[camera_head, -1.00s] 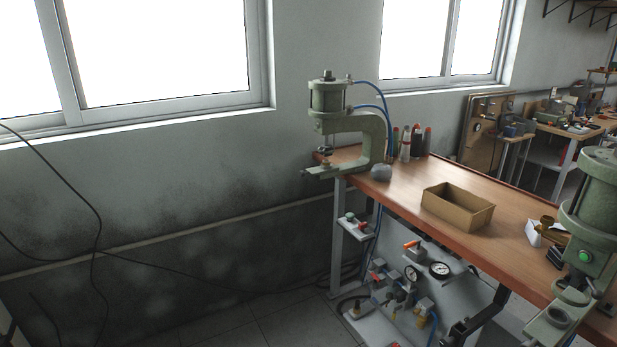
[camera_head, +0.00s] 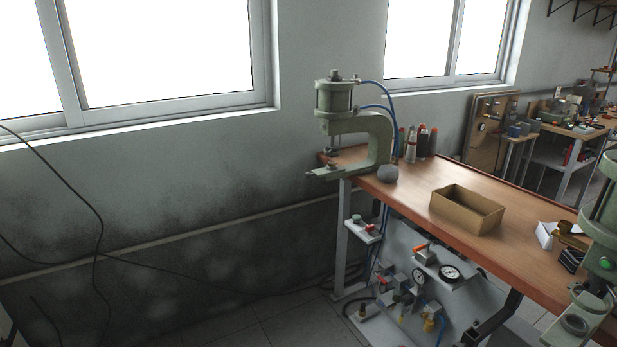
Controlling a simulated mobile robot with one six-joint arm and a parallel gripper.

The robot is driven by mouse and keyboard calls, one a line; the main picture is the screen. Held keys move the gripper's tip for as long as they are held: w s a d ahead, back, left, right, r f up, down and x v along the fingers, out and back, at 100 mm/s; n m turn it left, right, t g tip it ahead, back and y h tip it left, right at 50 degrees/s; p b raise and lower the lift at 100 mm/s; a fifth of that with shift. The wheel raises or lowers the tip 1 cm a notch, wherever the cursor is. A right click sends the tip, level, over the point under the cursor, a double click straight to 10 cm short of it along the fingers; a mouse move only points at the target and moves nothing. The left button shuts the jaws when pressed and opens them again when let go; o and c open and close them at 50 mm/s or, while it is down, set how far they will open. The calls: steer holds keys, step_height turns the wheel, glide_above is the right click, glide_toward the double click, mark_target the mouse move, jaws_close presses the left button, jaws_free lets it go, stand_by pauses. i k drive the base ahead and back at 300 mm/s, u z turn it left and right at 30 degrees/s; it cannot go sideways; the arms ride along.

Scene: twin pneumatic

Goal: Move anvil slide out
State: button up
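Two green pneumatic presses stand at the workbench. The far press (camera_head: 374,128) is a C-frame at the bench's left end, with a cylinder on top and blue hoses. Its lower jaw, with a small round anvil part (camera_head: 331,167), sticks out past the bench edge. The near press (camera_head: 601,225) is cut off by the right edge of the picture. It has a green button and a lower slide with a round anvil (camera_head: 575,324) at the bottom right. I cannot tell how far either slide is out. My gripper is not in view.
An open cardboard box (camera_head: 466,210) stands on the wooden bench (camera_head: 412,180). Gauges and valves (camera_head: 437,271) hang below. The floor at the left is clear, with loose black cables by the wall.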

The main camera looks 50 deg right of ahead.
mark_target(326, 171)
steer(key=i, duration=0.95)
steer(key=u, duration=0.05)
